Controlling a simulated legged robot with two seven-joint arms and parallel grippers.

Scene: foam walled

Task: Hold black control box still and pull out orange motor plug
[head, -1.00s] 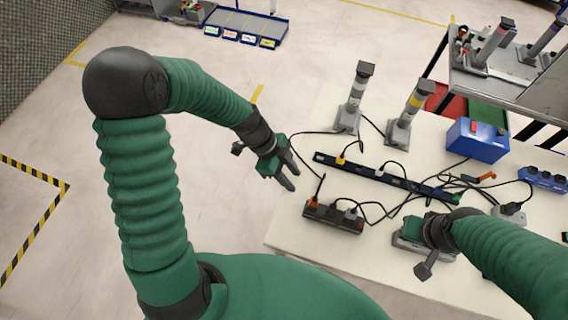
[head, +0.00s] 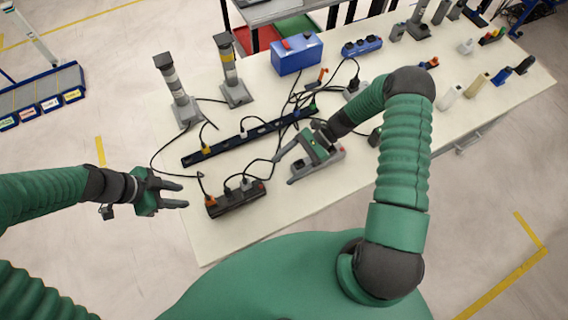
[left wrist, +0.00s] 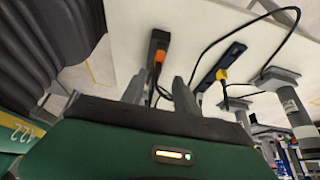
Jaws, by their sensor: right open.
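The black control box (head: 240,198) lies near the front left edge of the white table. The orange motor plug (head: 210,201) sits in its left end, with a black cable rising from it. My left gripper (head: 186,195) is open and empty, just left of the box, fingers pointing at the plug end. In the left wrist view the orange plug (left wrist: 160,56) and the black box (left wrist: 158,40) show beyond the two spread fingers.
A long dark blue strip (head: 228,142) with plugs and cables lies behind the box. Two grey posts (head: 178,92) stand at the back left. A blue box (head: 297,55) and a blue socket block (head: 362,46) stand farther back. Table around the box's front is clear.

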